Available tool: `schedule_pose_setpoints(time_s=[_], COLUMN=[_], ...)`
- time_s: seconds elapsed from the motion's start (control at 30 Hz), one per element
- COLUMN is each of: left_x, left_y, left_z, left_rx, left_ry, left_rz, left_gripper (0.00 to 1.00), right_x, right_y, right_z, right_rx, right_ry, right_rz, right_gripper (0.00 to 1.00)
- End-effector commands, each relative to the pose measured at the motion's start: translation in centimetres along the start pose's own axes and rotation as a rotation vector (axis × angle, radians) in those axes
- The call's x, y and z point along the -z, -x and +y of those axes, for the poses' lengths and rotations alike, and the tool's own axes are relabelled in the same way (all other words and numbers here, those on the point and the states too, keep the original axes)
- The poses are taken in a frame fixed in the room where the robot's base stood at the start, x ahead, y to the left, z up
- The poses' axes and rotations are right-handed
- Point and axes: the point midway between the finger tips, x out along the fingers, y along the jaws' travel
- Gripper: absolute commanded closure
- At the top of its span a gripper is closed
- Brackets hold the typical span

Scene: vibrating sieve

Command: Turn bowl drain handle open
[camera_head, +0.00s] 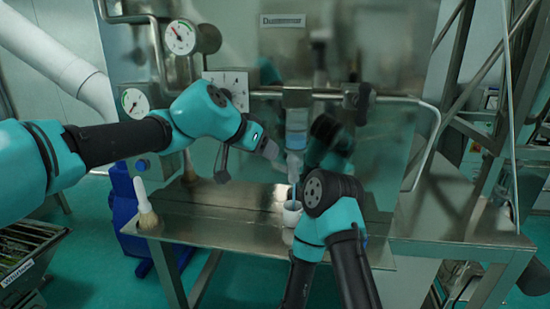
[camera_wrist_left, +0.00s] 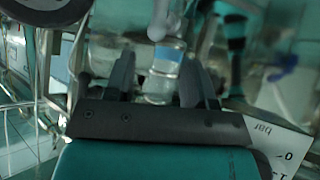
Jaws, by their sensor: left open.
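A clear bowl (camera_head: 297,128) with a metal top hangs from the pipe at the panel's middle. A narrow pale drain part (camera_head: 293,168) points down below it; I cannot make out its handle clearly. My left gripper (camera_head: 270,149) is just left of the bowl's lower end. In the left wrist view, the left gripper (camera_wrist_left: 160,84) is open, its dark fingers on either side of the clear bowl (camera_wrist_left: 163,66) as seen from there; contact cannot be told. A white cup (camera_head: 292,213) is under the drain, beside my right wrist. My right gripper's fingers are hidden.
A metal shelf (camera_head: 215,225) runs below the bowl. A brush (camera_head: 146,205) stands at its left end. Gauges (camera_head: 180,38) and pipes cover the panel at left, and a bent pipe (camera_head: 425,145) runs at right. The shelf's left middle is clear.

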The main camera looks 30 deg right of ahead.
Motion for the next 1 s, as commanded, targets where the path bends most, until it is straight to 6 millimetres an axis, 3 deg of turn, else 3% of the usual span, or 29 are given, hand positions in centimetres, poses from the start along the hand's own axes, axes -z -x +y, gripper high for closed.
schedule_pose_setpoints(time_s=[0.13,0.3,0.8,1.0], left_x=[0.0,0.0,0.0,-0.4], left_y=[2.2,3.2,3.3,2.2], left_z=[0.0,0.0,0.0,-0.5], left_rx=[0.001,0.0,-0.001,-0.031], left_ry=[0.0,0.0,0.0,0.015], left_rz=[0.001,0.0,0.001,0.034], left_gripper=[0.5,0.5,0.5,0.5], right_x=[0.0,0.0,0.0,0.0], right_y=[0.0,0.0,0.0,0.0], right_z=[0.0,0.0,0.0,0.0], right_rx=[0.0,0.0,0.0,0.0], right_ry=[0.0,0.0,0.0,0.0], right_rz=[0.0,0.0,0.0,0.0], right_gripper=[0.57,0.57,0.57,0.57])
